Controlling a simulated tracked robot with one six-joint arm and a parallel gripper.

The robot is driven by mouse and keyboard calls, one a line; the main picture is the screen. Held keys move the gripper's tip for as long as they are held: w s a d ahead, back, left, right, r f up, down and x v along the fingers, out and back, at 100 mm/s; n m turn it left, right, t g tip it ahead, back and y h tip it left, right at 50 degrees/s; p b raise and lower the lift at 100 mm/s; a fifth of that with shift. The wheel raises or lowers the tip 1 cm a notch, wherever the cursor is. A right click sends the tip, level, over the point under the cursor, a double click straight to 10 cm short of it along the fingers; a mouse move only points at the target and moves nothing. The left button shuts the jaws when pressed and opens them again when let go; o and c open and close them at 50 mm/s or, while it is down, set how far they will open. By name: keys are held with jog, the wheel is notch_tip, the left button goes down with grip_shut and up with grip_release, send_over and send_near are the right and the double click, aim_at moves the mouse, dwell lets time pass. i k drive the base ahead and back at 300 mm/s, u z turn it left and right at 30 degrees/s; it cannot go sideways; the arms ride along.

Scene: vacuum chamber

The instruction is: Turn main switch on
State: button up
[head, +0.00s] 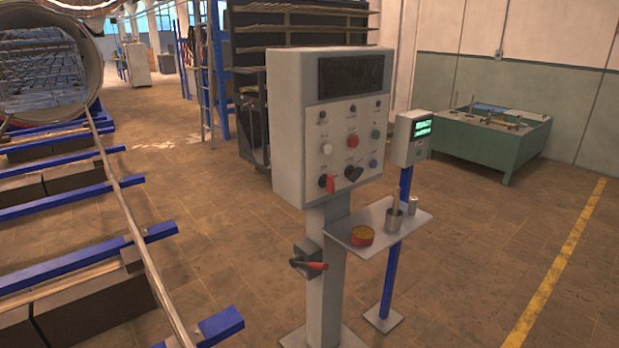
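A grey control cabinet (288,130) stands upright on a post in the middle of the head view. Its front panel has a dark display (350,75), several small buttons, a red rotary handle (329,183) at the lower left and a black knob (353,173) beside it. On the post below is a grey switch box (306,252) with a red-tipped lever (314,266) pointing right. No label on either is readable, so I cannot tell which is the main switch. My gripper is not in view.
A shelf (400,216) with a red tin (362,236) and metal cups juts right from the post. A small box with a green display (415,136) stands on a blue pole behind it. Blue rails (90,262) lie at left.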

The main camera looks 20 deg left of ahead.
aim_at(328, 181)
jog(key=u, duration=0.35)
jog(key=i, duration=0.6)
jog(key=u, duration=1)
jog(key=i, duration=0.8)
jog(key=u, duration=0.5)
